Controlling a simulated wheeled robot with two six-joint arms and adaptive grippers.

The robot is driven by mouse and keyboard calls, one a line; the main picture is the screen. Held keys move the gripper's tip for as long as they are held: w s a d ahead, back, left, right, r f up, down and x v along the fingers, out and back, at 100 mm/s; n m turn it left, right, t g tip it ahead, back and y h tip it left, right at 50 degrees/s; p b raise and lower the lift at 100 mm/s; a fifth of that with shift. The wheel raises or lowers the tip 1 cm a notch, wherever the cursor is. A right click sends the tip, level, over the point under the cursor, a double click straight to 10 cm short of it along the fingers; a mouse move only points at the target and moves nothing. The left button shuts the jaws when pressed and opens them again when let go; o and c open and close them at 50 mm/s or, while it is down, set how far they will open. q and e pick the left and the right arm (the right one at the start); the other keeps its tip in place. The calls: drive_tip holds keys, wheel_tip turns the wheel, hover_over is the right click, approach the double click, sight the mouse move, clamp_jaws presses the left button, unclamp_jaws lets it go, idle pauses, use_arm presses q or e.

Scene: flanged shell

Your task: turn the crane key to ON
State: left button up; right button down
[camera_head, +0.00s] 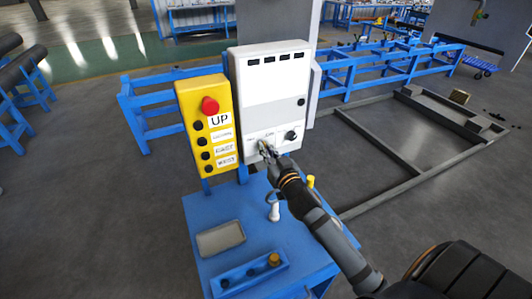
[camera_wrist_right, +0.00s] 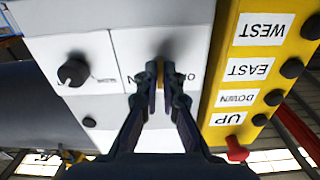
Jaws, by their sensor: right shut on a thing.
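A white control box (camera_head: 273,105) stands upright at the back of the blue cart. The crane key (camera_wrist_right: 160,72) is a small brass-coloured piece on its lower front panel. My right gripper (camera_head: 266,149) reaches up to this panel from the lower right. In the right wrist view, which is upside down, its fingers (camera_wrist_right: 161,98) are shut on the key from both sides. The key looks upright in that view. The fingers hide most of the lettering around it, so I cannot read its setting. My left gripper is not in view.
A black knob (camera_head: 290,135) sits beside the key on the same panel. A yellow button box (camera_head: 207,128) with a red button (camera_head: 209,106) stands to the left. The blue cart top (camera_head: 250,240) holds a grey tray (camera_head: 220,238) and a small blue block (camera_head: 248,276).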

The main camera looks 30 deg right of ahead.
drive_tip(key=shift+f+m+b, duration=0.1)
drive_tip(key=shift+m+b, duration=0.65)
drive_tip(key=shift+m, duration=3.45)
drive_tip(key=c, duration=1.5)
unclamp_jaws()
drive_tip(key=shift+s+a, duration=0.15)
drive_tip(key=shift+s, duration=2.85)
drive_tip(key=shift+s+a, duration=0.15)
drive_tip(key=shift+s, duration=2.85)
